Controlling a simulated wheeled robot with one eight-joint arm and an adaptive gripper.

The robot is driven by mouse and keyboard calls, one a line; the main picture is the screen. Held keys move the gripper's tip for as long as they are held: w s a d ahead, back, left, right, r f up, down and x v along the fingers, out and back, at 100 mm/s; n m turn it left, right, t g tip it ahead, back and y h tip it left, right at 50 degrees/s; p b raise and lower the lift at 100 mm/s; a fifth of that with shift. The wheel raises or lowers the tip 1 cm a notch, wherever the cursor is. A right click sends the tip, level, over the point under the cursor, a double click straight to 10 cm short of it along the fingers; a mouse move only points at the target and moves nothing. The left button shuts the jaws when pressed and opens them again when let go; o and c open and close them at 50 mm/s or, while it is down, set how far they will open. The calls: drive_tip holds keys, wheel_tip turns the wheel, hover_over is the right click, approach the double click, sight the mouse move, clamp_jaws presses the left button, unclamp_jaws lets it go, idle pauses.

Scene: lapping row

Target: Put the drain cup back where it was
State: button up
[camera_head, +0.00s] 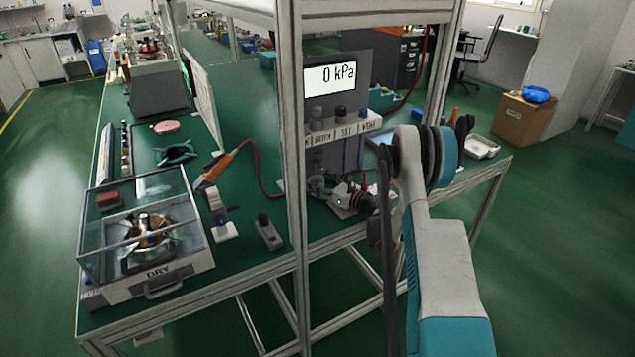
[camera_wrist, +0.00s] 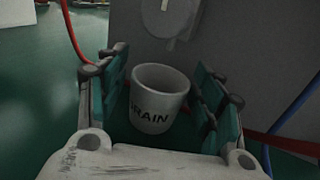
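The drain cup (camera_wrist: 158,98) is a white cup with dark lettering, of which "RAIN" is readable. In the wrist view it stands upright between the two teal-padded fingers of my gripper (camera_wrist: 160,88). One finger is close on each side of the cup. I cannot tell whether the pads touch it or whether its base rests on the green surface. In the head view my arm hides most of the gripper beside the gauge station (camera_head: 338,90), and I cannot make out the cup there.
The gauge reads 0 kPa above a row of labelled knobs (camera_head: 341,112). A grey panel (camera_wrist: 225,40) stands behind the cup, with red and blue hoses nearby. A frame post (camera_head: 296,200) rises left of the station. A clear-lidded box marked DRY (camera_head: 150,262) is on the left bench.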

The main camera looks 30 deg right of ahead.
sight(323, 183)
drive_tip(key=shift+r, duration=0.15)
drive_tip(key=shift+s+d, duration=0.2)
drive_tip(key=shift+s, duration=0.15)
drive_tip(key=p+v, duration=0.2)
drive_tip(key=v, duration=0.4)
drive_tip(key=shift+s+d, duration=0.1)
drive_tip(key=shift+s, duration=0.25)
